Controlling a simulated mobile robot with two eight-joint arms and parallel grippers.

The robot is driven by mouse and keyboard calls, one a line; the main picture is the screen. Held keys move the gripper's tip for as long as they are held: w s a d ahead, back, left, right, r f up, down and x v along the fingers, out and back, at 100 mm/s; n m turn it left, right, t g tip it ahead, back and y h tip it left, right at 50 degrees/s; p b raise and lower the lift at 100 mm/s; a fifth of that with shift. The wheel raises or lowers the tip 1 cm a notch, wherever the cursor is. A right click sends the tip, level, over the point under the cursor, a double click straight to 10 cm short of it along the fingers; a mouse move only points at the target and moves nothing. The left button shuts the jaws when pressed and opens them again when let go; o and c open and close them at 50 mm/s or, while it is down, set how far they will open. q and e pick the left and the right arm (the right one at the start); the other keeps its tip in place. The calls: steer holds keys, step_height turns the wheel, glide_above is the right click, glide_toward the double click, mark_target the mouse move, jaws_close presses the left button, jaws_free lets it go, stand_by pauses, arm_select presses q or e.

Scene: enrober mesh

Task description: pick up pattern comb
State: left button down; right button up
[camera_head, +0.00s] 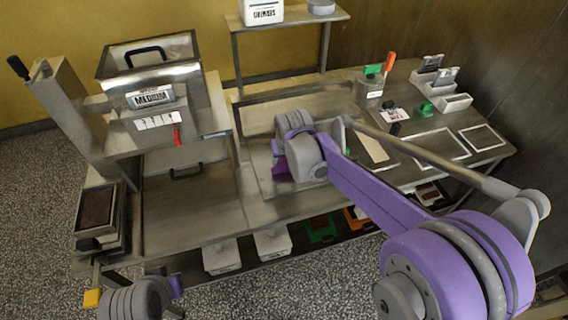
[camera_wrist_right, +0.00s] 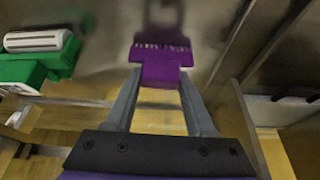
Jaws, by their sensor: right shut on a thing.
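The pattern comb (camera_wrist_right: 160,62) is purple, with a wide head and a row of small pale teeth along its far edge. In the right wrist view it sits between the tips of my right gripper (camera_wrist_right: 158,84), which is shut on its narrower handle end. A shiny metal surface lies beyond the teeth and mirrors the comb; I cannot tell whether they touch. In the head view my right wrist hangs over the middle of the steel bench (camera_head: 230,220) and mostly hides the fingers.
A steel machine with a hopper labelled MEDIUM (camera_head: 152,97) stands at the left. Green and white items (camera_wrist_right: 38,60) lie left of the fingers in the wrist view. A green holder (camera_head: 369,82), an orange-handled tool (camera_head: 389,62) and white trays (camera_head: 458,102) are at the back right.

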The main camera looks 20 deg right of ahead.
mark_target(284, 158)
jaws_close()
step_height(284, 158, up, 10)
steer(key=shift+p, duration=0.3)
steer(key=o, duration=0.7)
jaws_free()
steer(key=c, duration=0.7)
steer(key=shift+c, duration=0.3)
